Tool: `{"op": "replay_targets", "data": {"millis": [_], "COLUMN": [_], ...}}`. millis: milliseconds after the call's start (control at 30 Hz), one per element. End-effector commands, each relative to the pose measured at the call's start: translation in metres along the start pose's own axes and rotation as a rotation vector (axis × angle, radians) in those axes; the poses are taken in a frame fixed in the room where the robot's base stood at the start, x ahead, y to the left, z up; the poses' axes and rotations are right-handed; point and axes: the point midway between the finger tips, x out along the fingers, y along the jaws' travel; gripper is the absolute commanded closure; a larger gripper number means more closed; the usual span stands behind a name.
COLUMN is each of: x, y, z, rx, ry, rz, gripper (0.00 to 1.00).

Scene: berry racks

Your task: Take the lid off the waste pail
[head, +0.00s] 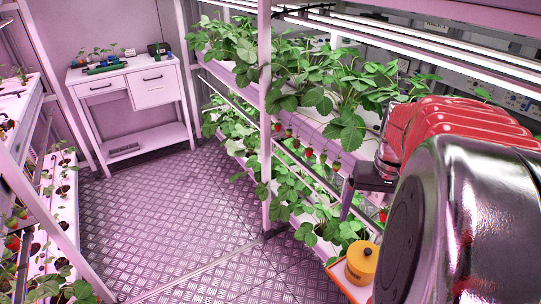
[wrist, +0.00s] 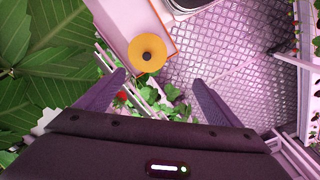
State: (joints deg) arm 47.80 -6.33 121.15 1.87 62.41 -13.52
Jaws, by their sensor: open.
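The waste pail (head: 360,266) is yellow-orange, low in the head view at the right, partly hidden by my arm. Its round yellow lid (wrist: 139,47) with a dark knob (wrist: 148,56) is seen from above in the wrist view; the lid covers the pail's inside. My gripper (wrist: 158,80) is open and empty, its two dark purple fingers spread wide. In the wrist view the lid lies just beyond the fingertips, between them and slightly left; they appear apart from it. In the head view a purple finger (head: 346,198) shows above and left of the pail.
The pail stands on a white tray with an orange rim (head: 338,283). Strawberry racks (head: 225,75) with leaves and hanging berries run close beside my arm. Another rack stands at the left. A white workbench (head: 128,80) is at the back. The metal floor (head: 180,215) between is clear.

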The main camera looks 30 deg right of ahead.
Motion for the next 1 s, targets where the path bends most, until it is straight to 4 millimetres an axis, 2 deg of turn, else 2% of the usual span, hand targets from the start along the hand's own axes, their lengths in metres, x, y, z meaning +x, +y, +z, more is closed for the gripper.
{"op": "replay_targets", "data": {"millis": [33, 100, 267, 667, 767, 1000], "x": [0.004, 0.009, 0.013, 0.015, 0.023, 0.059], "y": [0.015, 0.029, 0.044, 0.045, 0.044, 0.043], "z": [-0.002, -0.002, -0.002, -0.002, -0.002, 0.0], "rx": [0.03, 0.055, 0.081, 0.083, 0.082, 0.082], "ry": [-0.017, -0.034, -0.052, -0.053, -0.053, -0.055], "rz": [-0.004, -0.008, -0.015, -0.015, -0.015, -0.016], "gripper": [0.13, 0.13, 0.13, 0.13, 0.13, 0.13]}}
